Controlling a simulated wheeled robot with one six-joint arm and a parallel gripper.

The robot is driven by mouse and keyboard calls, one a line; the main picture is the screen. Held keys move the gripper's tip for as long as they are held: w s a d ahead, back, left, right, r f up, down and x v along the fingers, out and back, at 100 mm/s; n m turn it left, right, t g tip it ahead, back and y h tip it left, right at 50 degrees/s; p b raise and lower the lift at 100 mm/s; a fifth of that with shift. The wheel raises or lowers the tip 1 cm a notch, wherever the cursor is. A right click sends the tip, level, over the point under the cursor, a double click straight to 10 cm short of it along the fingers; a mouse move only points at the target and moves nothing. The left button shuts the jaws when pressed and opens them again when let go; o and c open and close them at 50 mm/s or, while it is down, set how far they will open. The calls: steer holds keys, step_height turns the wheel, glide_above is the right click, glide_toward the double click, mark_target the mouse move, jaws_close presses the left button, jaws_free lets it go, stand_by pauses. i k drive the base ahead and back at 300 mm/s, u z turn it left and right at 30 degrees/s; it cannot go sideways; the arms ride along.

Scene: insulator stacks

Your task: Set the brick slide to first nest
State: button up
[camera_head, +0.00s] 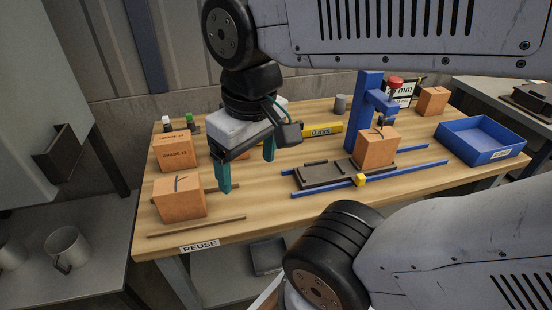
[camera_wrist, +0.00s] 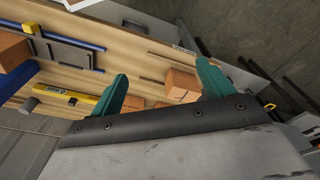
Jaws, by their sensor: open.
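The brick slide is a dark carriage plate (camera_head: 322,174) lying along two blue rails (camera_head: 420,170). An orange brick (camera_head: 376,150) sits at its right end, below the blue post. A yellow block (camera_head: 360,180) is at the front rail. The slide also shows at upper left in the wrist view as a dark plate (camera_wrist: 62,53), with the yellow block (camera_wrist: 31,29) beside it. My gripper (camera_head: 246,174) is open and empty, left of the slide and above the table, apart from it. Its teal fingers also show in the wrist view (camera_wrist: 162,70). I cannot make out nest marks.
Loose bricks stand at left, one with a dark mark on top (camera_head: 180,196) and one behind it (camera_head: 174,152). A blue post (camera_head: 366,105) with a red knob (camera_head: 395,82) rises behind the slide. A blue tray (camera_head: 480,141) is at right. Thin rods lie front left.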

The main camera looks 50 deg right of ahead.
mark_target(323, 172)
steer(key=z, duration=2.05)
steer(key=k, duration=1.1)
steer(key=u, duration=0.1)
steer(key=i, duration=0.65)
steer(key=z, duration=0.3)
